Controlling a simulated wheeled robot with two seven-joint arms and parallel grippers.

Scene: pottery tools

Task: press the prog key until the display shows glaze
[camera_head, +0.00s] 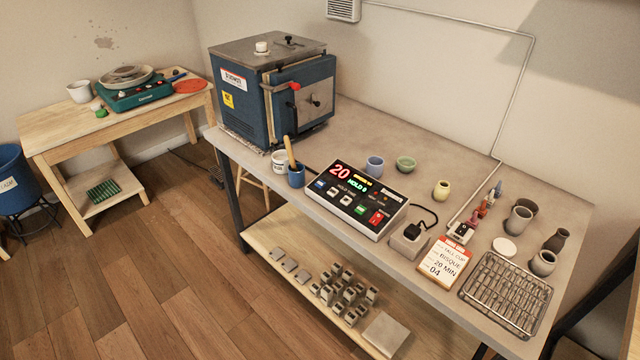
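The kiln controller (354,198) is a sloped panel near the front edge of the workbench. Its display (351,179) shows a red 20, a small yellow line too blurred to read, and green text that looks like HOLD and a character. Below the display are a blue key (320,185), two pale keys (340,197) and a green key (361,210). The key labels are too small to read, so I cannot tell which is prog. Neither of my grippers is in view.
A blue kiln (271,95) stands behind left on the workbench (345,130).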

